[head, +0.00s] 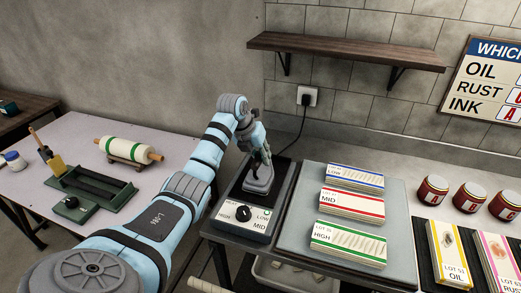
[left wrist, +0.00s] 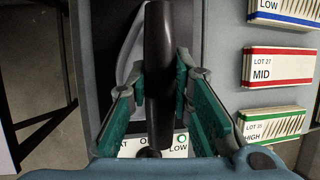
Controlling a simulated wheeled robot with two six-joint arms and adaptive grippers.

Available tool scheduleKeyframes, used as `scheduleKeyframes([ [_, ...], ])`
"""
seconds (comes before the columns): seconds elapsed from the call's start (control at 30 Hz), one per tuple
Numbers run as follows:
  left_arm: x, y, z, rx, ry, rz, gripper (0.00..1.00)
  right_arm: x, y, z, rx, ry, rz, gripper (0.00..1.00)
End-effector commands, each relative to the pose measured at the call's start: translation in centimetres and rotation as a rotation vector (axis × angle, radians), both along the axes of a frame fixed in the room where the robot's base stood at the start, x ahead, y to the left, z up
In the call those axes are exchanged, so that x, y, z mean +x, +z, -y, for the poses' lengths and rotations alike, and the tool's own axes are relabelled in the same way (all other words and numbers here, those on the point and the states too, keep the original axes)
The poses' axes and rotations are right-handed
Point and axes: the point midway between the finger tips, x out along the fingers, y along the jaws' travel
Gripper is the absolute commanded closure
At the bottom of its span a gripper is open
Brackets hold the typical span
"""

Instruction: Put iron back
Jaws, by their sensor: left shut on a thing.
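The iron (head: 260,181) has a grey body and sits at the black pad (head: 283,166) of the iron station, behind its control panel (head: 246,215) with a heat dial. I cannot tell whether its sole touches the pad. My left gripper (head: 259,150) is above the iron. In the left wrist view, my left gripper (left wrist: 158,85) has its teal-padded fingers shut on either side of the iron's black handle (left wrist: 158,45). The arm and gripper hide part of the iron. My right gripper is not in view.
Right of the station, a grey board (head: 300,205) holds cloth stacks marked LOW (head: 355,178), MID (head: 351,204) and HIGH (head: 348,243). Red jars (head: 432,189) stand farther right. A wooden shelf (head: 345,50) hangs above. A left table (head: 75,150) holds a roller (head: 128,150) and a green tool.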

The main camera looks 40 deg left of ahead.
Motion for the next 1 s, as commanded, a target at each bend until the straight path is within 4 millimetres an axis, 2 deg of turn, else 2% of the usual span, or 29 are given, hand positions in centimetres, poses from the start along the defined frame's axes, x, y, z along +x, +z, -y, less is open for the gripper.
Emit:
scheduleKeyframes([
  [0.07,0.1,0.2,0.0,0.0,0.0,0.003,1.0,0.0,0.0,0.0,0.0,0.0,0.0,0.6],
  [0.1,0.0,0.0,0.0,0.001,0.0,-0.001,0.79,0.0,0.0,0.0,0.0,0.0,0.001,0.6],
  [0.2,0.0,0.0,0.0,0.0,0.001,-0.001,0.63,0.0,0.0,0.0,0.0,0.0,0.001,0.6],
  [0.23,0.0,0.0,0.0,0.0,0.001,-0.001,0.6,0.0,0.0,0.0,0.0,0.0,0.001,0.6],
  [0.57,-0.2,0.4,-0.1,0.0,0.001,-0.001,0.6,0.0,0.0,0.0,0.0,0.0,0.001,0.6],
  [0.67,-0.7,1.8,-0.2,0.002,0.002,0.001,0.6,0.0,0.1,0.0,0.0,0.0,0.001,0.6],
  [0.9,-3.4,7.8,-0.6,0.003,0.002,0.003,0.6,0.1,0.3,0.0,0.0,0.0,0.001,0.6],
  [1.0,-4.3,9.7,-0.7,0.001,0.001,0.001,0.6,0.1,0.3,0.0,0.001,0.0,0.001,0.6],
])
